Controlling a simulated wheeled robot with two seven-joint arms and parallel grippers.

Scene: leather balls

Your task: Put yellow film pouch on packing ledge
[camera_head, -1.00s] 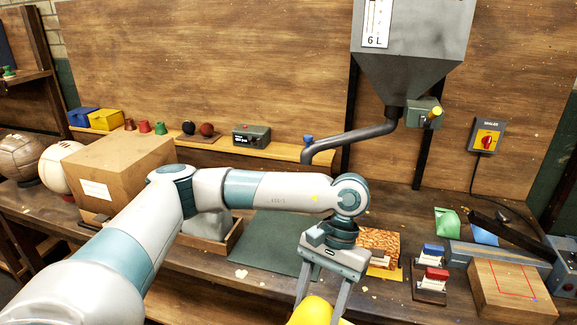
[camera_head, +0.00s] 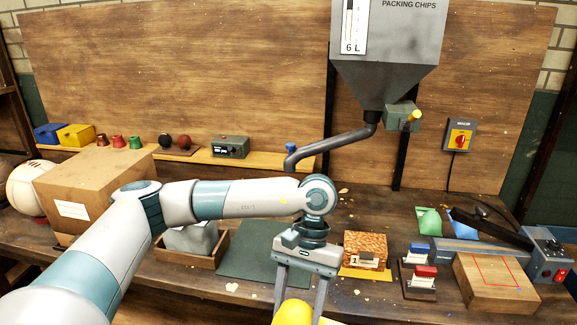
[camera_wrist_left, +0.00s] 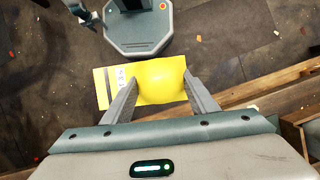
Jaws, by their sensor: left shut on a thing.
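The yellow film pouch (camera_head: 291,313) hangs between the fingers of my left gripper (camera_head: 298,318), cut off by the bottom edge of the head view. In the left wrist view the plump pouch (camera_wrist_left: 160,80), with a flat strip bearing a white label at its left, is squeezed between the fingers of my left gripper (camera_wrist_left: 160,88). It is held in front of the bench edge, above the floor. A wooden block with a red outlined rectangle on top (camera_head: 497,275), probably the packing ledge, stands at the bench's right; its top is bare. My right gripper is not in view.
Near the block are a sealer (camera_head: 470,250) with a control box (camera_head: 546,255), green (camera_head: 428,221) and blue (camera_head: 476,222) pouches, and a stamp stand (camera_head: 419,285). A patterned box (camera_head: 365,249) on yellow sits left of these. A hopper (camera_head: 388,60) hangs above.

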